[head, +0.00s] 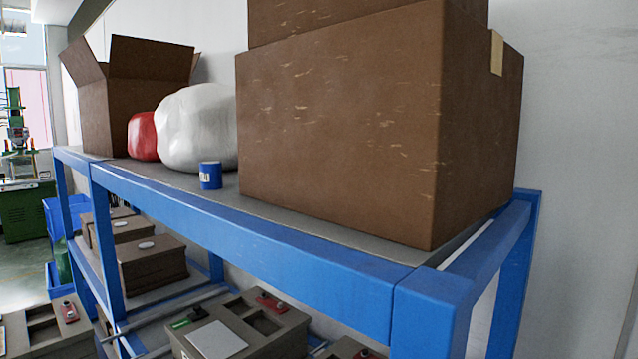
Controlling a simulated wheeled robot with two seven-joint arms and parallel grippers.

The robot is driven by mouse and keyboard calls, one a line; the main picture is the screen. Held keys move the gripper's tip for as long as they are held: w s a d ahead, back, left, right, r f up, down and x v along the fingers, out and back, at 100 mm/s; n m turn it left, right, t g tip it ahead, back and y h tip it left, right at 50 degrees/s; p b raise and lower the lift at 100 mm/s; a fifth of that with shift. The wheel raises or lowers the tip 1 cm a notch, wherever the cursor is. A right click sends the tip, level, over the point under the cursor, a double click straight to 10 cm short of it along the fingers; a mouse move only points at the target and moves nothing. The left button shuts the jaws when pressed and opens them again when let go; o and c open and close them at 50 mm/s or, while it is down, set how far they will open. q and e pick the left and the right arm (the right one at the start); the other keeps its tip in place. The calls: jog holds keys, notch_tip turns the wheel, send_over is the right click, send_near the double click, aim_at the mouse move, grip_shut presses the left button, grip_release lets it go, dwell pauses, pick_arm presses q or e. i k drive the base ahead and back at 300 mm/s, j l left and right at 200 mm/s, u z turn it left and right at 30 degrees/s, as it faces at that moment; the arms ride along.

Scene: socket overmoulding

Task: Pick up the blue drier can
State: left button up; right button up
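A small blue can (210,175) with a white label stands upright on the grey top shelf of a blue rack (250,241). It is near the shelf's front edge, in front of a white wrapped bundle (197,128) and left of a large brown box (345,125). Its front and top show clear of other things. Neither of my grippers shows in the head view.
A red bundle (143,136) and an open brown carton (130,85) stand further left on the shelf. Lower shelves hold brown boxes (152,262) and compartment trays (240,326). A green machine (22,170) stands far left. The shelf strip right of the can is narrow before the large box.

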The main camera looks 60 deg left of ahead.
aim_at(210, 173)
jog(key=u, duration=2.45)
jog(key=z, duration=0.4)
